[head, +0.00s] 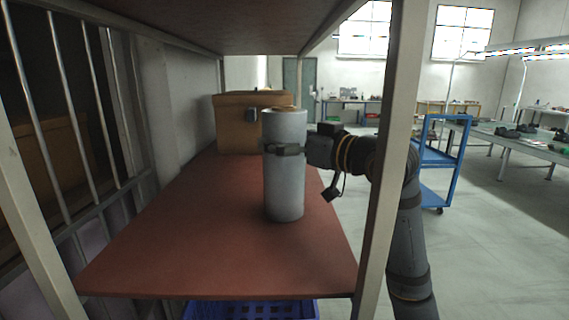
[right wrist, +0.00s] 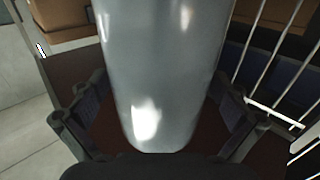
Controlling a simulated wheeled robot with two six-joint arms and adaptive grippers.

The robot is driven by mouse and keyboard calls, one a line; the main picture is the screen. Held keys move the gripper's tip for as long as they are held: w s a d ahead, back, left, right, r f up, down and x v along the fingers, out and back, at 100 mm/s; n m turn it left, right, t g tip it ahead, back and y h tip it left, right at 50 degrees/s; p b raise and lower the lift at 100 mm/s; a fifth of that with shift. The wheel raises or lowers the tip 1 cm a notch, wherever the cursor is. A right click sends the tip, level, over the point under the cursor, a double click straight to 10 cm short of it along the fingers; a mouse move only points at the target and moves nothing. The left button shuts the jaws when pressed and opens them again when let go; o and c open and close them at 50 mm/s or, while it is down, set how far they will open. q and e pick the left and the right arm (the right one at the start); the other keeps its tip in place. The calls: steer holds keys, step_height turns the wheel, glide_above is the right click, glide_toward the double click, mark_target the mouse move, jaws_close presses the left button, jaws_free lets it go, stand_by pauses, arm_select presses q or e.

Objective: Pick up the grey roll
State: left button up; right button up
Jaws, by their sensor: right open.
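The grey roll (head: 285,190) stands upright on the reddish-brown shelf (head: 180,250) in the head view. My right gripper (head: 283,149) reaches in from the right at the roll's upper half, with one finger across its near face. In the right wrist view the roll (right wrist: 165,70) fills the middle, and the open fingers of my right gripper (right wrist: 160,125) lie on either side of it. Small gaps seem to show between the fingers and the roll; I cannot tell whether they touch. My left gripper is in neither view.
A cardboard box (head: 235,130) stands behind the roll on the shelf. A grey post (head: 385,160) stands at the front right, close to my right arm. Another shelf board (head: 200,25) is overhead. A blue crate (head: 250,310) is below. The shelf left of the roll is clear.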

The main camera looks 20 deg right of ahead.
steer(key=c, duration=1.6)
steer(key=shift+c, duration=0.4)
steer(key=shift+r, duration=0.1)
